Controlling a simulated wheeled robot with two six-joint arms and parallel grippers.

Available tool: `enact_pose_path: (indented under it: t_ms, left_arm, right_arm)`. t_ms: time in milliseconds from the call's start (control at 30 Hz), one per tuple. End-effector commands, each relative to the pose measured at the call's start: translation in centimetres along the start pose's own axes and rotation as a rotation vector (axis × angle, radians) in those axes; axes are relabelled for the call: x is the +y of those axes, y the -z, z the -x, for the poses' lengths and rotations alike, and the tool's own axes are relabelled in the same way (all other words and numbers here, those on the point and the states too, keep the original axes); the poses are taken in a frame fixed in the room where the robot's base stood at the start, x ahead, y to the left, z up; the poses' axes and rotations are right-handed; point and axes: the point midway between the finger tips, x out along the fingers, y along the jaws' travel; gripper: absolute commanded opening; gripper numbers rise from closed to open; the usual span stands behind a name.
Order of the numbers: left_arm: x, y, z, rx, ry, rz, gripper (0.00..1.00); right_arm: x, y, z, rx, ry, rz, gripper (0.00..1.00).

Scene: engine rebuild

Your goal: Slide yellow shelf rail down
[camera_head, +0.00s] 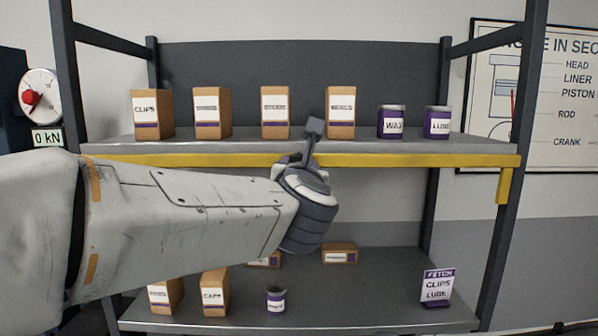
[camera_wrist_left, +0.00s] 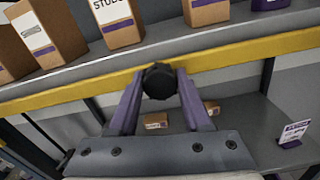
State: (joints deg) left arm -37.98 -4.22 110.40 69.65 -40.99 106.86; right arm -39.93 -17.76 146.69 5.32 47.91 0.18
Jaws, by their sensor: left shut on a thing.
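The yellow shelf rail (camera_head: 400,161) runs along the front edge of the upper shelf, with a short piece turned down at its right end. The rail also crosses the left wrist view (camera_wrist_left: 240,55). My left gripper (camera_head: 297,160) is at the middle of the rail, its wrist partly hiding it. In the left wrist view the purple-grey fingers of my left gripper (camera_wrist_left: 160,88) are closed on a round dark knob (camera_wrist_left: 159,80) in front of the rail. How the knob joins the rail is hidden. My right gripper is not in view.
The upper shelf (camera_head: 240,146) holds several cardboard boxes and two purple cans. Dark posts (camera_head: 500,200) frame the rack. A dial gauge (camera_head: 40,95) is at left.

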Motion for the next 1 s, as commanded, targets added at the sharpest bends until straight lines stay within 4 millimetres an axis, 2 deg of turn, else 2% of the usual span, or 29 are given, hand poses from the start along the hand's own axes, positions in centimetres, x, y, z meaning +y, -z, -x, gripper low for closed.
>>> enact_pose_path:
  t_ms: [33,233,267,300,333,733,867,1000]
  left_arm:
    - [-0.2,0.6,0.0,0.012,0.003,-0.002,0.00]
    - [-0.2,0.8,0.0,0.017,0.004,-0.003,0.00]
    - [-0.2,0.8,0.0,0.018,0.004,-0.003,0.53]
    - [-0.2,0.9,0.0,0.018,0.005,-0.004,0.68]
    - [-0.2,0.9,0.0,0.018,0.005,-0.004,0.79]
    - [-0.2,0.5,0.6,0.008,0.003,-0.001,0.79]
    - [-0.3,0.7,2.5,0.007,0.006,0.001,0.79]
    - [-0.3,0.8,5.4,0.007,0.008,0.003,0.79]
  right_arm:
    - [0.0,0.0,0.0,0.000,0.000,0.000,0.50]
    - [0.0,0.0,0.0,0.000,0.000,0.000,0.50]
    - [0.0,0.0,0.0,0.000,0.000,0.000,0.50]
    - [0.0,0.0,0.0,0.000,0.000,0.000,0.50]
    - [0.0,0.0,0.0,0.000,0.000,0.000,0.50]
    - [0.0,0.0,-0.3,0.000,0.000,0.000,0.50]
    - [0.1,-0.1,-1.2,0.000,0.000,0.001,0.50]
    - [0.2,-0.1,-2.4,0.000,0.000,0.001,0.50]
